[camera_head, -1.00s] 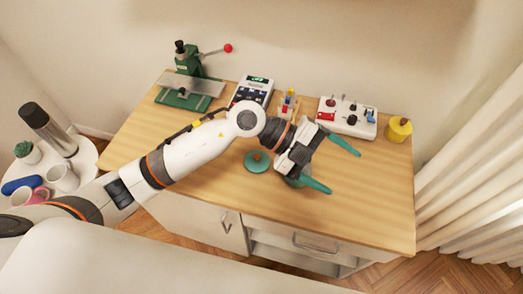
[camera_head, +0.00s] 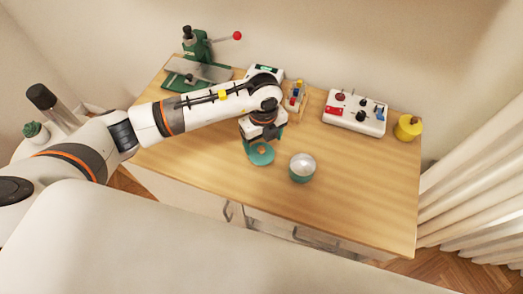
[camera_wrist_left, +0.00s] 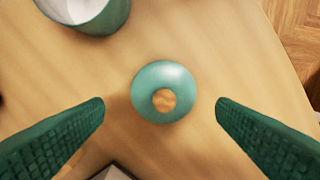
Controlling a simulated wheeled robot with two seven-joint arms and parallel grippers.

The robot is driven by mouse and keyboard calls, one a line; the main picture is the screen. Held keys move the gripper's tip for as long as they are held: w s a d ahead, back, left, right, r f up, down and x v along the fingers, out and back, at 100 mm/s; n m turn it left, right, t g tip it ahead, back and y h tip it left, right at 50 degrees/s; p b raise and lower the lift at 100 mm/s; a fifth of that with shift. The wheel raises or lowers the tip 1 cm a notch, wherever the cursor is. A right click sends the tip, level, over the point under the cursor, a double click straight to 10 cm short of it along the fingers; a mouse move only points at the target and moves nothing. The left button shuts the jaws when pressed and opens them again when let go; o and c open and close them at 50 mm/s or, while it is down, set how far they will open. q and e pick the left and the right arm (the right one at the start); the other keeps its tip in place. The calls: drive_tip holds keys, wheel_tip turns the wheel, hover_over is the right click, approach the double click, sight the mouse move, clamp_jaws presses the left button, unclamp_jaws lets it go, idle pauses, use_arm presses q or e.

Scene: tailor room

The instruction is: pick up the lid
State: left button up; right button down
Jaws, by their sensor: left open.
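The lid (camera_head: 260,156) is a small teal disc with a wooden knob. It lies on the wooden table, left of a teal pot (camera_head: 301,172) with a pale inside. In the left wrist view the lid (camera_wrist_left: 164,92) sits between and a little beyond the fingertips, with the pot (camera_wrist_left: 98,18) at the upper left. My left gripper (camera_wrist_left: 160,103) is open, and its two green fingers are apart from the lid with nothing between them touching. In the head view the left gripper (camera_head: 260,145) is directly above the lid, pointing down, its fingers partly hard to make out. My right gripper is not in view.
A green press (camera_head: 197,65) with a red-knobbed lever stands at the back left of the table. A white control box (camera_head: 354,113) and a yellow container (camera_head: 407,128) are at the back right. The table's front right (camera_head: 370,200) is clear.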

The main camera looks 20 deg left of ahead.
sight(262, 149)
use_arm(q)
drive_tip(key=shift+s+f, duration=0.1)
drive_tip(key=shift+f, duration=0.3)
drive_tip(key=f, duration=0.1)
drive_tip(key=f+p, duration=0.1)
drive_tip(key=f, duration=0.1)
drive_tip(key=shift+a+f, duration=0.2)
drive_tip(key=shift+f, duration=0.45)
drive_tip(key=shift+c, duration=0.3)
drive_tip(key=c, duration=0.7)
